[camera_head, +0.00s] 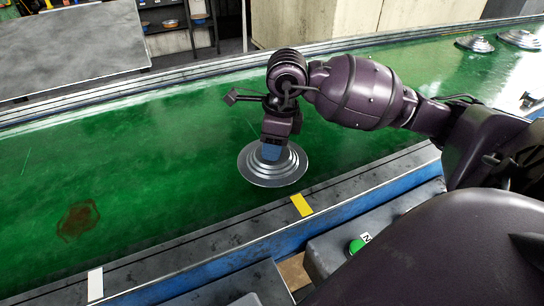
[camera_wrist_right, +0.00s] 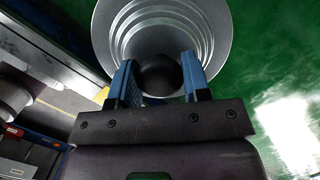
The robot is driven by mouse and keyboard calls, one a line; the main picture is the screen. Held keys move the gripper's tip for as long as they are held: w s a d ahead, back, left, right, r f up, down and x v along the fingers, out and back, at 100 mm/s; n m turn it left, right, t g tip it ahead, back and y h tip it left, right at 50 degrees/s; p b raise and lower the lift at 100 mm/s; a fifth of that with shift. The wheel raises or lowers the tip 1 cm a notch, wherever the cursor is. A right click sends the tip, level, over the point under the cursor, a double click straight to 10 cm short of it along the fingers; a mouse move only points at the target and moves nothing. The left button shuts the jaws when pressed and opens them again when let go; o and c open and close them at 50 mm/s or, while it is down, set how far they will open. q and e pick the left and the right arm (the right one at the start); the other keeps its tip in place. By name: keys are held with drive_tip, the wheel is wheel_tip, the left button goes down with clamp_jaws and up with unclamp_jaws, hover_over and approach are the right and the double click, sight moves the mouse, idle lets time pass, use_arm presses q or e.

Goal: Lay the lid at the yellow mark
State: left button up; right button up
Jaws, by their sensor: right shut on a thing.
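A round, stepped silver lid (camera_head: 262,172) is on or just above the green belt in the head view, close behind the yellow mark (camera_head: 301,205). My right gripper (camera_head: 272,150) is over the lid's centre. In the right wrist view the blue fingers of my right gripper (camera_wrist_right: 160,82) are closed on the dark round knob of the lid (camera_wrist_right: 218,30). A bit of the yellow mark (camera_wrist_right: 102,94) shows left of the fingers. Whether the lid touches the belt I cannot tell. My left gripper is not in view.
The green belt (camera_head: 150,160) is mostly bare, with a brown stain (camera_head: 78,220) at left. A white mark (camera_head: 95,284) is on the near rail. Two more silver lids (camera_head: 475,44) (camera_head: 520,38) lie at the far right. A green button (camera_head: 356,245) is on a grey box in front.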

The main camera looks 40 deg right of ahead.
wheel_tip(320, 180, down, 4)
drive_tip(key=shift+f, duration=0.1)
drive_tip(key=shift+b, duration=0.3)
drive_tip(key=o, duration=1)
drive_tip(key=shift+c, duration=0.2)
